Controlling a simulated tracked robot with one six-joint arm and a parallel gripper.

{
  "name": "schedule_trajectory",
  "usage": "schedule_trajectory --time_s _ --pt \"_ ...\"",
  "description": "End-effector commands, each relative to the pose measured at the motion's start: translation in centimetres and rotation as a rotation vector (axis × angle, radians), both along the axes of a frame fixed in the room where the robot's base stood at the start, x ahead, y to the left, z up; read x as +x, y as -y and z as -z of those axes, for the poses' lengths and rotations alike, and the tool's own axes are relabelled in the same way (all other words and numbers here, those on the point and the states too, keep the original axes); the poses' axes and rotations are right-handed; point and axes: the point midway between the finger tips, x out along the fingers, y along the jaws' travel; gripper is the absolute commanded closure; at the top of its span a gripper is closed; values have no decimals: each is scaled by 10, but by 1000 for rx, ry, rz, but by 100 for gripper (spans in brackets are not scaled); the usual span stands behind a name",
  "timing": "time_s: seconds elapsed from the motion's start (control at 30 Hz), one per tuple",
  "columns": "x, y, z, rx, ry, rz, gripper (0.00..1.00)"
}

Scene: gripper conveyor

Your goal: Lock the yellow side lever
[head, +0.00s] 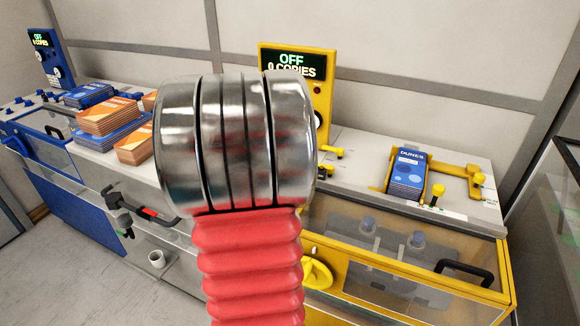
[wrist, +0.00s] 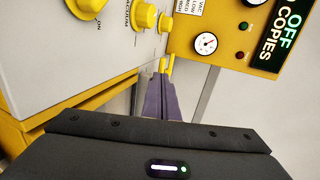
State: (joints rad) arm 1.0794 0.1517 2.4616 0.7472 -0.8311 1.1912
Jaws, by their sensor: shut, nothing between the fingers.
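Small yellow levers (head: 333,152) stand on the white top of the yellow machine, beside the base of its display panel. Two more yellow levers, a front one (head: 438,192) and one at the right end (head: 478,180), stand by the yellow clamp frame (head: 455,168). I cannot tell which is the side lever, nor whether any is locked. In the wrist view my gripper (wrist: 162,82) is shut and empty, its purple-grey fingers pointing at a small yellow part (wrist: 166,66) below the panel. Contact is unclear. In the head view my arm hides the gripper.
The yellow panel (head: 297,65) reads OFF, 0 COPIES. Blue DUNES booklets (head: 406,178) lie in the clamp frame. Yellow knobs (wrist: 145,17) are close to my fingers. A yellow handwheel (head: 317,274) is on the front. Orange booklets (head: 104,116) lie on the blue machine at left.

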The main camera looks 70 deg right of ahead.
Motion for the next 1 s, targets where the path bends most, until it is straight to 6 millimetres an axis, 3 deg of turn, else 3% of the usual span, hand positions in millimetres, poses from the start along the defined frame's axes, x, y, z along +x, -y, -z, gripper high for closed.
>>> schedule_trajectory --time_s 0.1,0.57,1.0 --pt "-12 3 2 -11 10 37 100" --pt "-12 9 3 -11 10 36 100" --pt "-17 56 19 -9 9 36 100"
